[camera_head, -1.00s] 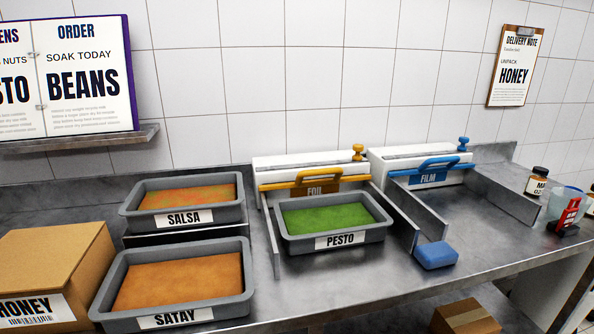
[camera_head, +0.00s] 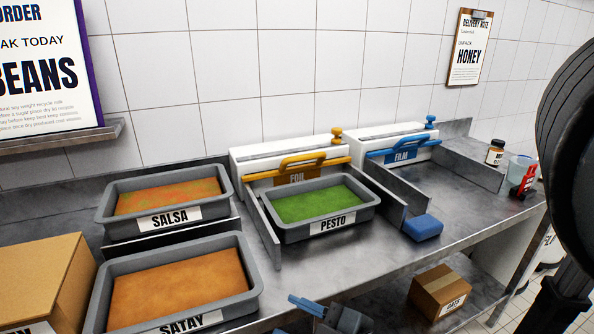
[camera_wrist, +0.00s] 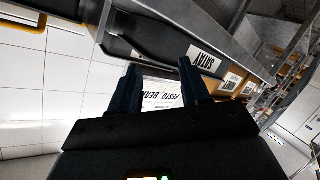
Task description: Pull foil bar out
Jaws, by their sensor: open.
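The foil bar (camera_head: 291,173) is a yellow bar with a raised handle, lying along the front of the white foil dispenser (camera_head: 240,162) at the back of the counter. Its FOIL label hangs in front. The grey pesto tray (camera_head: 283,237) stands right before it, between two metal side rails. My gripper (camera_wrist: 160,75) shows in the wrist view with its two dark fingers apart and nothing between them. It is away from the foil bar.
Salsa (camera_head: 112,214) and satay (camera_head: 250,303) trays and a cardboard box (camera_head: 45,275) are at left. A jar (camera_head: 495,153) is at right.

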